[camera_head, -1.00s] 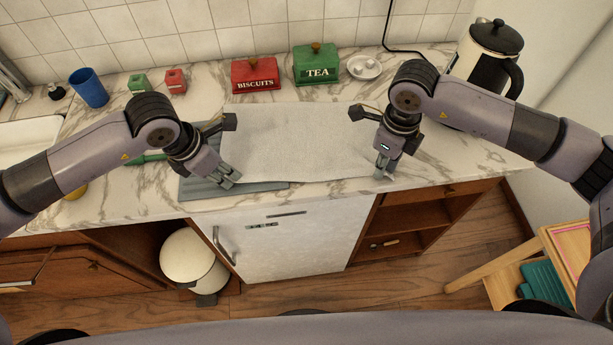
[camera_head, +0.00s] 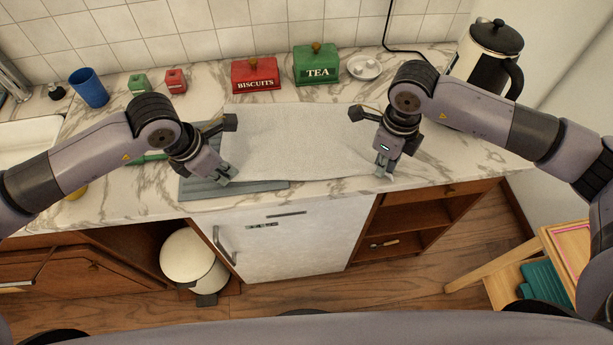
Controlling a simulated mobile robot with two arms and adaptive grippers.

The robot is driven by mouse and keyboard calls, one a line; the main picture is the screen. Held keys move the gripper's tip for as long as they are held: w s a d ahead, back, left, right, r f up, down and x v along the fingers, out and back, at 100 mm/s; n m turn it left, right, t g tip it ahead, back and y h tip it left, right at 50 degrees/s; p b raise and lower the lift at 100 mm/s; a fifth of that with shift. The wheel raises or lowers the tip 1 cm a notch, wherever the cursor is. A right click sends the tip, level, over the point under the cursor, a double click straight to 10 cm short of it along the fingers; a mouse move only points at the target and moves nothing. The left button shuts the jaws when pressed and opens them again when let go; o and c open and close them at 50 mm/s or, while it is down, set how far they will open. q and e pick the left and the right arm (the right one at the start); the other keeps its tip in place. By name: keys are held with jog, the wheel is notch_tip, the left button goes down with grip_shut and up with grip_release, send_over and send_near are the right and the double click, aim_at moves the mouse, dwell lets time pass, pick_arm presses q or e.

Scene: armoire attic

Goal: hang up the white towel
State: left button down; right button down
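The white towel (camera_head: 298,140) lies spread on the marble counter, its left part over a grey ribbed mat (camera_head: 250,187). My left gripper (camera_head: 226,174) is at the towel's front left corner, with its fingers drawn together on the edge. My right gripper (camera_head: 383,170) is at the front right corner, with its fingers together on the cloth there. The fingertips are small in view and partly hide both corners. No hook or rail for the towel is clearly seen.
Behind the towel stand a red biscuits tin (camera_head: 255,76), a green tea tin (camera_head: 316,66) and a small white dish (camera_head: 364,68). A coffee press (camera_head: 490,60) is at the back right, a blue cup (camera_head: 89,88) at the left. A white bin (camera_head: 190,262) sits below.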

pick_arm(q)
jog(key=shift+a+r, duration=0.1)
pick_arm(e)
jog(key=shift+s, duration=0.1)
dwell(0.3)
